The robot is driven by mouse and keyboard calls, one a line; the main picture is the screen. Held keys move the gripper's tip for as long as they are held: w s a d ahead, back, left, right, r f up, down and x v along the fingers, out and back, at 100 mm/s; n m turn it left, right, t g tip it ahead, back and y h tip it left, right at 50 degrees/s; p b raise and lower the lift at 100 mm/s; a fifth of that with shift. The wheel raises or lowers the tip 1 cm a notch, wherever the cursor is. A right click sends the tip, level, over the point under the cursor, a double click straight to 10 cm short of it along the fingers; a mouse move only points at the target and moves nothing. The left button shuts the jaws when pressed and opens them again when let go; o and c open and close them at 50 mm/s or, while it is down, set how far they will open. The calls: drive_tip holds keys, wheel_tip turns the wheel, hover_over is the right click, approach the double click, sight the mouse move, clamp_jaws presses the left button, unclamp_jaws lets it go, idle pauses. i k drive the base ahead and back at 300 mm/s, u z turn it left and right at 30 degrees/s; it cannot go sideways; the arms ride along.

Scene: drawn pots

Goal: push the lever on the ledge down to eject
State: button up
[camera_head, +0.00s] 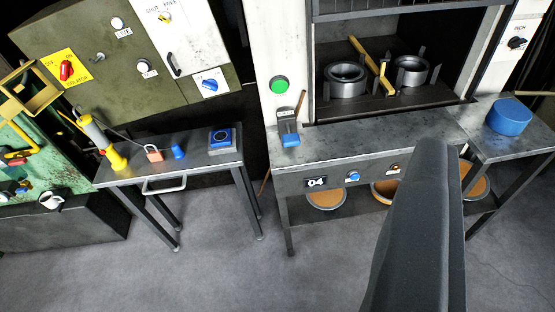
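A small grey housing with a blue front (289,140) stands at the left end of the steel ledge (350,143), below a green button. A thin brown stick (300,104), which looks like the lever, rises from it and leans up to the right. My gripper (436,155) shows as one large dark grey form at the lower right, in front of the ledge. It is to the right of the lever and apart from it in the picture. Its two fingers cannot be told apart, and it hides part of the ledge front.
A recess behind the ledge holds two metal ring pots (346,79) and a yellow-handled tool (371,66). A green button (279,86) is on the white post. A side table (200,150) with small items stands left. A blue round block (509,117) sits right.

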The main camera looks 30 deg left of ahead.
sight(290, 140)
drive_tip(key=u, duration=0.1)
drive_tip(key=k, duration=0.15)
drive_tip(key=u, duration=0.55)
drive_tip(key=i, duration=1)
drive_tip(key=z, duration=0.35)
drive_tip(key=k, duration=0.8)
drive_tip(key=u, duration=0.3)
drive_tip(key=i, duration=0.45)
drive_tip(key=z, duration=0.05)
